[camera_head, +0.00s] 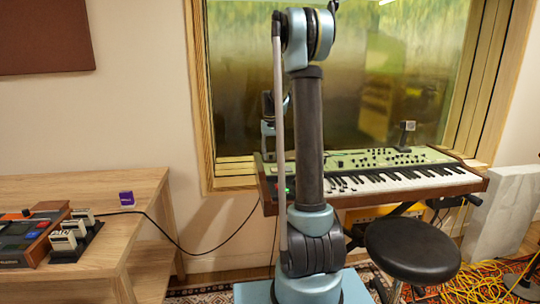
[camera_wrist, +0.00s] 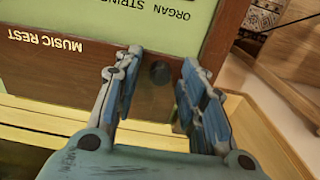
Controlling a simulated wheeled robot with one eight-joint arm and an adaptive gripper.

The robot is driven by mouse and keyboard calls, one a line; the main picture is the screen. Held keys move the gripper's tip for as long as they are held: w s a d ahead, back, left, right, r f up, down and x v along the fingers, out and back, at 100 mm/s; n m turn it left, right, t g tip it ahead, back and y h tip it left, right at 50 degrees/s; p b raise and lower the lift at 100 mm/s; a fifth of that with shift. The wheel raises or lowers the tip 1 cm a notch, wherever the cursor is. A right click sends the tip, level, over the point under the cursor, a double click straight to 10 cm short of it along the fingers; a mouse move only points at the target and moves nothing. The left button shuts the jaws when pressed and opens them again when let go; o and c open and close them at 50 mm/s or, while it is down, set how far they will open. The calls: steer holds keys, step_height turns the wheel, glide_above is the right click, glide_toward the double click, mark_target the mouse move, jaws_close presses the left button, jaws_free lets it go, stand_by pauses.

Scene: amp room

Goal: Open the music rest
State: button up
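The keyboard instrument (camera_head: 430,160) has a pale green top panel, wooden ends and white and black keys. It stands below the window. In the wrist view, a brown wooden panel (camera_wrist: 60,72) carries the upside-down words "MUSIC REST". A round dark knob (camera_wrist: 160,73) sits on this panel, right of the words. My gripper (camera_wrist: 155,75) is open, with its blue-grey fingers on either side of the knob in the picture. A gap shows between each finger and the knob; I cannot tell the depth. In the head view, my arm hides part of the keyboard's left side.
A black round stool (camera_head: 412,248) stands in front of the keyboard. Yellow cables (camera_head: 475,285) lie on the floor at right. A wooden desk (camera_head: 130,225) at left holds pedals (camera_head: 68,235) and a small purple box (camera_head: 127,198). A dark cable runs from the desk towards the keyboard.

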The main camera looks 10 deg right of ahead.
jaws_close()
